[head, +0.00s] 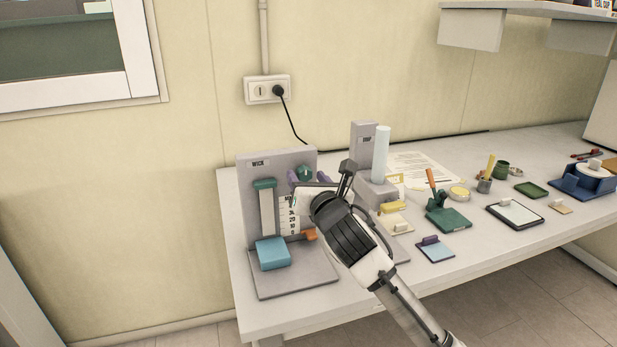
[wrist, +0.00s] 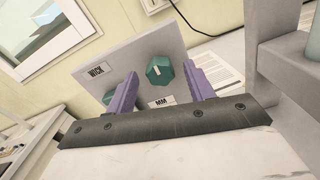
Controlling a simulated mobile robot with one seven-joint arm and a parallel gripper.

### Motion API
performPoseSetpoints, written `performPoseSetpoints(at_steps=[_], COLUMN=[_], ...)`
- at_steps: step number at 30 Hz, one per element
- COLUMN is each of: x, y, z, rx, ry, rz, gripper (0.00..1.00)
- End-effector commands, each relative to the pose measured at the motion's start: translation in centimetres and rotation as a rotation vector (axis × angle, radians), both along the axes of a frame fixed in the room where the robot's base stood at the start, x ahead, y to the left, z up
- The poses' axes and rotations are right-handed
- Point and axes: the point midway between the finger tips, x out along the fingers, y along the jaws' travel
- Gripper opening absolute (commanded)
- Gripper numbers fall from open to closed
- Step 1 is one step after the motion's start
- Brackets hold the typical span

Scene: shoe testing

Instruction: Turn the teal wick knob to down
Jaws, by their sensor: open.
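The teal wick knob (head: 305,172) sits on the upper right of the grey panel marked WICK (head: 262,162). In the wrist view the faceted knob (wrist: 160,70) faces me and carries a short white mark; I cannot tell which setting it marks. My gripper (head: 308,178) is open with purple fingers. In the wrist view the gripper (wrist: 162,76) has one finger to each side of the knob, with visible gaps. Whether the fingertips reach around the knob's depth is unclear. My wrist hides part of the panel in the head view.
A grey stand with a pale cylinder (head: 381,153) stands close to the right. Several small items cover the table (head: 480,262) further right.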

Motion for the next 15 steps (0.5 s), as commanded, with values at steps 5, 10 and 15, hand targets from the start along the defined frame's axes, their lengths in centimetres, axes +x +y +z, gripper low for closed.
performPoseSetpoints(at_steps=[5, 10, 15], x=[-0.03, -0.04, -0.05], y=[-0.01, -0.02, -0.01], z=[-0.02, -0.01, -0.01], rx=[0.000, 0.000, 0.001], ry=[0.000, 0.000, 0.000], rz=[0.000, 0.000, 0.000], gripper=[0.48, 0.26, 0.08])
